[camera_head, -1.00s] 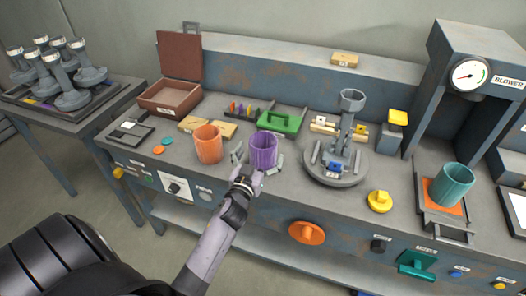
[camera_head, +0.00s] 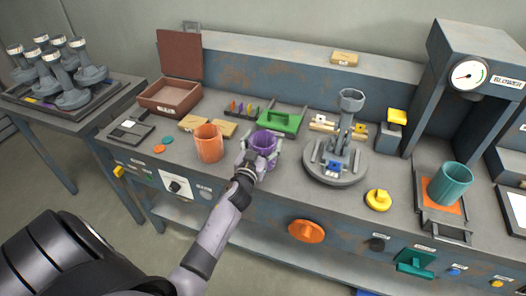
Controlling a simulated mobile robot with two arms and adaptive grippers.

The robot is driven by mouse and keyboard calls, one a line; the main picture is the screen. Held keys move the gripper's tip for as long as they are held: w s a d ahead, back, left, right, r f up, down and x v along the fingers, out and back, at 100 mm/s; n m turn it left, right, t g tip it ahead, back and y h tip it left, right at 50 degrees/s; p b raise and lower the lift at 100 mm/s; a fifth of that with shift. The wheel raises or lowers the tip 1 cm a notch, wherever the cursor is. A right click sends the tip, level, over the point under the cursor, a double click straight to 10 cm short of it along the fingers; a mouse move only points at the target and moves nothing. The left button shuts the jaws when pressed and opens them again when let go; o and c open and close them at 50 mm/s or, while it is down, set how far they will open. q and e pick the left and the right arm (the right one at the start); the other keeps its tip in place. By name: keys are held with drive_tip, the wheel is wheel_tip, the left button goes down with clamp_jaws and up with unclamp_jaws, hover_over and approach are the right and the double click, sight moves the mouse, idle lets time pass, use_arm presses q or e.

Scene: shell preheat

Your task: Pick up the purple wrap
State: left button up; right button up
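The purple wrap (camera_head: 264,140) is an upright, open-topped purple cup shape on the workbench, between the orange wrap and the round grey stand. My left gripper (camera_head: 258,156) reaches it from the front, with one finger on each side. The fingers appear closed against its sides, and the gripper hides much of its lower part. The wrap looks upright and still at its place on the bench. My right gripper is out of view.
An orange wrap (camera_head: 209,143) stands close on the left. A grey stand (camera_head: 336,172) with an upright post is on the right. A green caddy (camera_head: 281,122) sits behind. A teal wrap (camera_head: 450,184) stands under the blower at the far right.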

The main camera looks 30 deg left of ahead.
use_arm(q)
drive_tip(key=c, duration=0.6)
drive_tip(key=shift+r, duration=0.15)
